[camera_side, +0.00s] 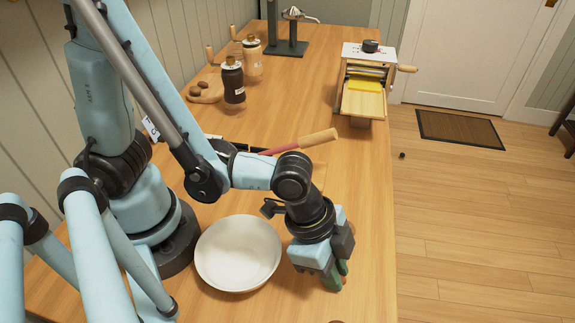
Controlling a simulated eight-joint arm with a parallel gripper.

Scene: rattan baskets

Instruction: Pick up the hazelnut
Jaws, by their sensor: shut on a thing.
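My gripper (335,283) points down over the right front part of the table, just right of a white bowl (240,285). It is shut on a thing. Dark green shows low at its jaws, but I cannot tell whether that is fingertip or held object. I cannot make out a hazelnut in the jaws. Small brown round things (195,91) lie on a wooden board at the back left; I cannot tell whether they are hazelnuts. A sliver of something brown (337,321) shows at the bottom edge.
The wooden table (350,180) drops to the floor along its right side. A wooden-handled tool (318,138) lies behind my wrist. Two jars (233,82) stand at the back left. A roller machine (364,95) stands at the back right. A small dark thing (402,155) lies on the floor.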

